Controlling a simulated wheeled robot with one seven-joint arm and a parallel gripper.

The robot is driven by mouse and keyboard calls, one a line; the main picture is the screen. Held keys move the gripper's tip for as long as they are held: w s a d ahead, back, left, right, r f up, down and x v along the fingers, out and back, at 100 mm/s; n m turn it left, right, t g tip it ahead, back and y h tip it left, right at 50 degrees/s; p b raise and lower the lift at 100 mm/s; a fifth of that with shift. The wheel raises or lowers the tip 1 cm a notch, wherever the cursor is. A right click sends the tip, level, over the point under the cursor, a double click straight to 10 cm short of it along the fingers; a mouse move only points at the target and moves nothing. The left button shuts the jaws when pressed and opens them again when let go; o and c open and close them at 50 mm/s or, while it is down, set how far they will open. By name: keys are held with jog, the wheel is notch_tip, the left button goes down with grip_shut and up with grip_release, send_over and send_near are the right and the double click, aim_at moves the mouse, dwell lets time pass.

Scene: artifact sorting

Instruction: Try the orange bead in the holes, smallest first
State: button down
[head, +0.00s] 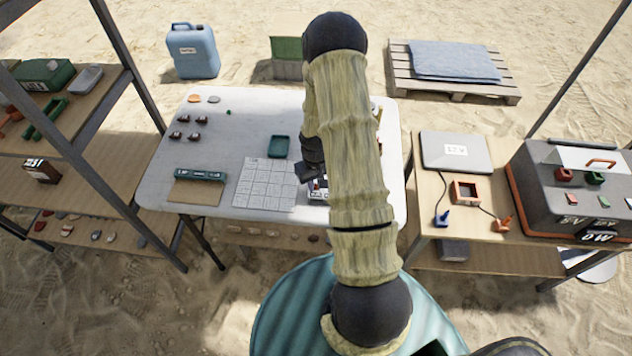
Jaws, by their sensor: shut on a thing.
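My gripper (313,180) is low over the front of the white table, at the right edge of a white gridded sheet. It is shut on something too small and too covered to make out. Just below it is a small white and dark block (318,195), partly hidden by my gripper and arm; I cannot tell whether it has holes. I cannot pick out the orange bead. A flat orange piece (194,98) lies at the table's far left corner, but I cannot tell that it is a bead.
On the white table (250,120) are the gridded sheet (265,185), a green tray (279,146), a green bar (200,174) on a brown board and several small dark pieces. My arm hides the table's right part.

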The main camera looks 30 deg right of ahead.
aim_at(316, 185)
jog(key=c, duration=1.3)
grip_release()
jog(key=shift+o, duration=0.7)
jog(key=o, duration=0.3)
jog(key=shift+r+p, duration=2.25)
jog(key=shift+r, duration=0.8)
